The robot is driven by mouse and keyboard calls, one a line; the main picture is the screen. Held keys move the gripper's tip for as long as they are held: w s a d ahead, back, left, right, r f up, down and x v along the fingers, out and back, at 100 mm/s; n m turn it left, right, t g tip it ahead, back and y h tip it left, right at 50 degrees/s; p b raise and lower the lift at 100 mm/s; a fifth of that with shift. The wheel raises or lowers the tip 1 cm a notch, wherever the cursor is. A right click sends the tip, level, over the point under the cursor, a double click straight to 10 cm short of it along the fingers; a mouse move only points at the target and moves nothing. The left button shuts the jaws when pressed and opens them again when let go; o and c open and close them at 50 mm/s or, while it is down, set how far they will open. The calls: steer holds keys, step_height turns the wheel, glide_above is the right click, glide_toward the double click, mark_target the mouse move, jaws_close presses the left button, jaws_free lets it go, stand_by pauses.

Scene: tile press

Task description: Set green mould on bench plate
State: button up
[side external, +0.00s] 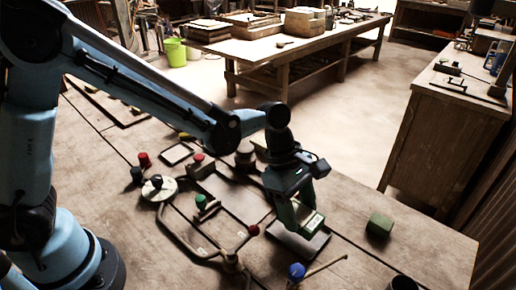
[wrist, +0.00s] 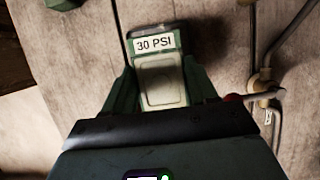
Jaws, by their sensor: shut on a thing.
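My gripper (side external: 301,222) points down over the right part of the near bench, its jaws shut on a green mould with a pale top panel and a "30 PSI" label. In the wrist view the held green mould (wrist: 161,72) lies between the fingers of my gripper (wrist: 160,84). In the side view it is partly hidden by the fingers. A dark-rimmed flat plate (side external: 318,243), perhaps the bench plate, shows just under the gripper. I cannot tell whether the mould touches it.
A plain green block (side external: 380,225) sits to the right. A blue-knobbed lever (side external: 297,271) is in front. A bent tube frame (side external: 186,237), a red knob (side external: 253,230) and a round pale disc (side external: 160,188) are to the left. Bench around the green block is clear.

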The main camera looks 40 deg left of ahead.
step_height(320, 180, up, 5)
steer(key=shift+r, duration=0.2)
steer(key=shift+a+r, duration=0.1)
steer(key=shift+r, duration=0.15)
glide_above(249, 207)
steer(key=a, duration=0.1)
step_height(249, 207, down, 2)
steer(key=shift+a+f, duration=0.15)
steer(key=shift+f, duration=1.5)
steer(key=shift+a+f, duration=0.1)
steer(key=shift+f, duration=1.5)
steer(key=shift+f, duration=0.4)
steer(key=o, duration=1.4)
steer(key=shift+c, duration=0.2)
